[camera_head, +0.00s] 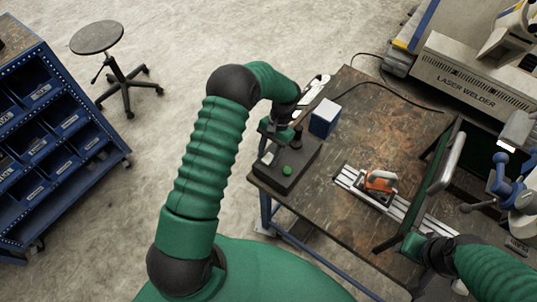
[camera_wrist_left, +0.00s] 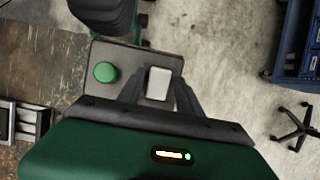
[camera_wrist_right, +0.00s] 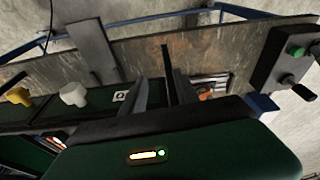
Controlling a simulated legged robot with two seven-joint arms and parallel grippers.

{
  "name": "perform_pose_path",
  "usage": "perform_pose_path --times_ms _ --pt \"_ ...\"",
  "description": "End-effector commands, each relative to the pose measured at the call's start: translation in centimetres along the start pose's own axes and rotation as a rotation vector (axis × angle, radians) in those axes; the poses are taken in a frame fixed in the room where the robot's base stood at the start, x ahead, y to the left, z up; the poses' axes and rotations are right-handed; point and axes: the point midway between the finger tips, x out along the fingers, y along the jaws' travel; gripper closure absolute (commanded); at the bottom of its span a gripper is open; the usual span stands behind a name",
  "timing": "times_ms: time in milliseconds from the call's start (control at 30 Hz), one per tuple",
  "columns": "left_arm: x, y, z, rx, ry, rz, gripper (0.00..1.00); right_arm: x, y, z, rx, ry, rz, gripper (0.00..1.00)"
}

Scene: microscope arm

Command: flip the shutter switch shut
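A dark control box (camera_head: 300,165) with a green button (camera_head: 287,170) sits at the table's left corner. Its small white block-shaped switch (camera_head: 268,157) also shows in the left wrist view (camera_wrist_left: 159,83), beside the green button (camera_wrist_left: 105,72). My left gripper (camera_head: 273,130) is over the box. In the left wrist view its two fingers (camera_wrist_left: 159,88) stand apart, one on each side of the white switch; I cannot tell whether they touch it. My right gripper (camera_wrist_right: 162,85) is open and empty, near the table's front right edge. The control box also shows in the right wrist view (camera_wrist_right: 275,62).
A blue-and-white box (camera_head: 323,117) stands behind the control box. An orange device (camera_head: 379,181) sits on a metal rail mid-table. A dark panel with a grey handle (camera_head: 447,163) stands at the right, near my right arm. The table's back middle (camera_head: 385,115) is mostly clear.

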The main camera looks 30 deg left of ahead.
Motion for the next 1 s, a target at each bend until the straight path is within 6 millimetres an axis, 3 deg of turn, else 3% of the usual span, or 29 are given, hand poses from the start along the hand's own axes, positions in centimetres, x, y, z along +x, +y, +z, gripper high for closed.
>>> perform_pose_path --times_ms 333,467,1000 --pt "0.0 0.0 0.0 0.0 0.0 0.001 0.49 0.0 0.0 0.0 0.0 0.0 0.0 0.64" --pt "-1.2 0.0 -0.1 -0.001 0.004 0.0 0.49 0.3 0.0 0.1 0.0 0.0 0.0 0.64" --pt "-15.1 0.0 -0.3 0.0 0.002 0.001 0.49 2.0 0.0 0.5 0.0 0.0 0.0 0.64"
